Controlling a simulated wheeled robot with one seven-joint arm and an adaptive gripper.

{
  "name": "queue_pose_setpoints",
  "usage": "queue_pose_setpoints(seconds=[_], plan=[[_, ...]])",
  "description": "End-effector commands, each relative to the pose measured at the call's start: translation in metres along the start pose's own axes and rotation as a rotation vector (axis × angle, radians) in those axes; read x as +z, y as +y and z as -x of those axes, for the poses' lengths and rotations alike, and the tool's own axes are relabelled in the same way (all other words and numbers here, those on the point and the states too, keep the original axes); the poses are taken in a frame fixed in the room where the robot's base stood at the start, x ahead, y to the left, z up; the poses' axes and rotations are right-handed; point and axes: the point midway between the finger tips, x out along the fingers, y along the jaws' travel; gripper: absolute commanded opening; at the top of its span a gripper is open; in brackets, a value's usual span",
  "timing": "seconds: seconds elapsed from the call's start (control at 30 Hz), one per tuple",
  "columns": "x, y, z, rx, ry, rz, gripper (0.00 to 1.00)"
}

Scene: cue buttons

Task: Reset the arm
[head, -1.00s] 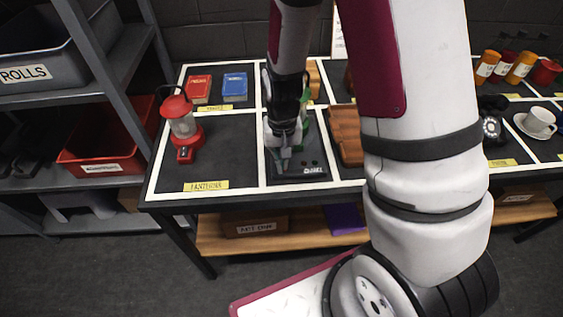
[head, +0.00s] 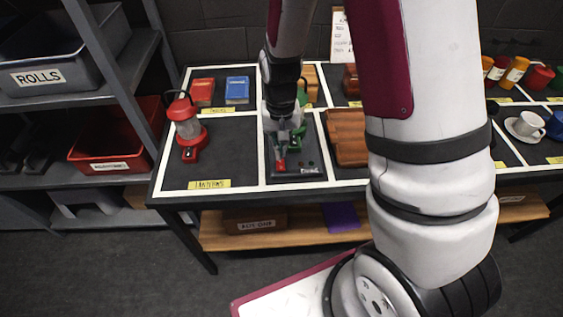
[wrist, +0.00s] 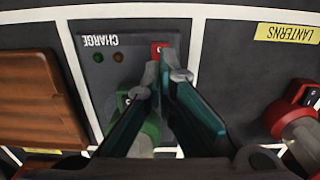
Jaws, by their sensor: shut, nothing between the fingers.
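My gripper (head: 284,142) is over the dark charge panel (head: 308,172) on the table, with its fingers together and nothing between them. In the wrist view the fingertips (wrist: 166,68) are close together just beside a red button (wrist: 158,47) on the panel marked CHARGE. The red button also shows below the fingertips in the head view (head: 281,164). I cannot tell the exact gap between them. A green object (wrist: 148,130) stands on the panel, partly hidden by the fingers. Two small round lights, one green (wrist: 98,57) and one dark red (wrist: 119,57), are on the panel.
A red lantern (head: 187,128) stands to the left in the lanterns section. Red (head: 202,91) and blue (head: 237,90) boxes lie behind it. A brown slatted item (head: 346,138) is right of the panel. Shelves with a red bin (head: 92,150) stand at far left.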

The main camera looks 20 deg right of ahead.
Motion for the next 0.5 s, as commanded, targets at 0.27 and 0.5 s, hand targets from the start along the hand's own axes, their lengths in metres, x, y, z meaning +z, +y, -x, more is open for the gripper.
queue_pose_setpoints(seconds=[0.27, 0.5], plan=[[-0.0002, -0.0001, 0.0096, 0.0, 0.001, 0.0, 0.0], [-0.0002, -0.0001, 0.0091, 0.0, 0.001, 0.0, 0.0]])
